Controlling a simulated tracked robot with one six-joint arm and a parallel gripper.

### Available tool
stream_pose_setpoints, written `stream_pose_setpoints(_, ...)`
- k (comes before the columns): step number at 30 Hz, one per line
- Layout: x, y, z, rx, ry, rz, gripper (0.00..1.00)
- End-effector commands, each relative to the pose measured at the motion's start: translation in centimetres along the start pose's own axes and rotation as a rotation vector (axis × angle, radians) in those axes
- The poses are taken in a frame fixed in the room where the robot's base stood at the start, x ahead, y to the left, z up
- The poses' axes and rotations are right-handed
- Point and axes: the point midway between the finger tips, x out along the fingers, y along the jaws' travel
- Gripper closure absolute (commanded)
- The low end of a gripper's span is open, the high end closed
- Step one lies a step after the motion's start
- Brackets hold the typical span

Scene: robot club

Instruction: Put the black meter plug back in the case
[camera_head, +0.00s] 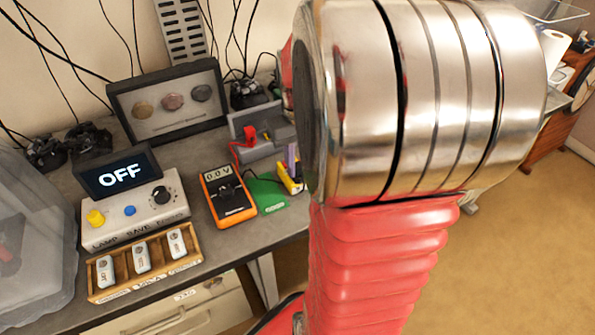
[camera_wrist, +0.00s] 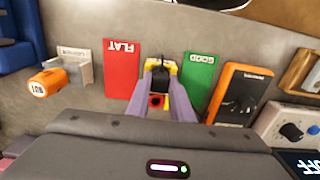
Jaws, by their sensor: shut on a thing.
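My gripper (camera_wrist: 158,101) has two purple fingers shut on a small yellow-and-black block (camera_wrist: 160,68) with a red spot facing the wrist camera. The block is between the red FLAT card (camera_wrist: 122,65) and the green GOOD card (camera_wrist: 200,78). In the head view the yellow block (camera_head: 289,180) shows beside the green card, partly behind my arm. I cannot tell whether it touches the bench. A red plug (camera_head: 250,133) with a red lead is at a grey holder or case (camera_head: 238,122) behind the meter. I cannot make out a separate black plug. The orange meter (camera_head: 228,196) reads 0.0V.
A control box (camera_head: 135,218) with an OFF display (camera_head: 118,175) and a wooden tray (camera_head: 190,258) of white switches stand left. A framed panel (camera_head: 170,127) is behind. An orange block (camera_wrist: 48,82) sits by a small stand (camera_wrist: 78,70). A clear bin (camera_head: 35,270) is far left.

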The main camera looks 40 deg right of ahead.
Motion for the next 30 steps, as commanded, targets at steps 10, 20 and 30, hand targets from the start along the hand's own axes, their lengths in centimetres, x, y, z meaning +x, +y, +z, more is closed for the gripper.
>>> stream_pose_setpoints(10,-0.5,0.0,0.0,0.000,0.000,0.000,1.00)
stream_pose_setpoints(20,-1.0,0.0,0.0,0.000,0.000,0.000,1.00)
stream_pose_setpoints(30,-1.4,0.0,0.0,0.000,0.001,0.000,1.00)
